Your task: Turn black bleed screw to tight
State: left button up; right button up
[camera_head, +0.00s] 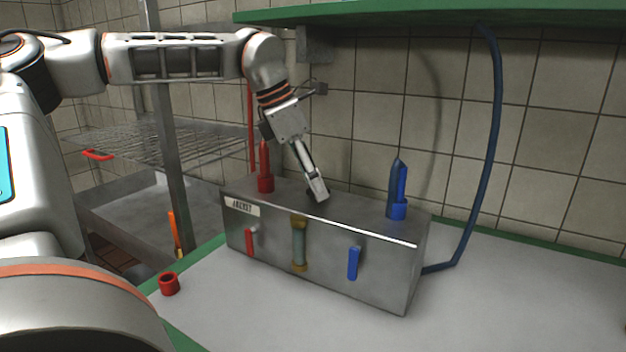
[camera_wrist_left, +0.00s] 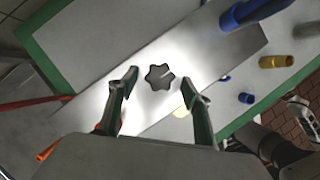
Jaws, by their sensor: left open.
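The black bleed screw (camera_wrist_left: 159,77) is a dark star-shaped knob on the top face of a grey metal box (camera_head: 330,245). In the left wrist view it lies between and just beyond the two fingertips, apart from both. My left gripper (camera_head: 318,192) comes down from above onto the middle of the box top, and it also shows in the left wrist view (camera_wrist_left: 159,88) with its fingers spread on either side of the knob. In the head view the gripper mostly hides the knob. A thin pale line marks the knob's top.
A red nozzle (camera_head: 265,170) and a blue nozzle (camera_head: 397,190) stand on the box top, left and right of the gripper. Red and blue levers and a sight glass (camera_head: 299,245) are on its front. A red cap (camera_head: 169,284) lies on the table. A blue hose (camera_head: 493,130) rises at right.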

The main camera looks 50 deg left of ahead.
pick_arm(q)
jog(key=v, duration=1.2)
jog(key=shift+a+f, duration=0.1)
jog(key=shift+s, duration=0.15)
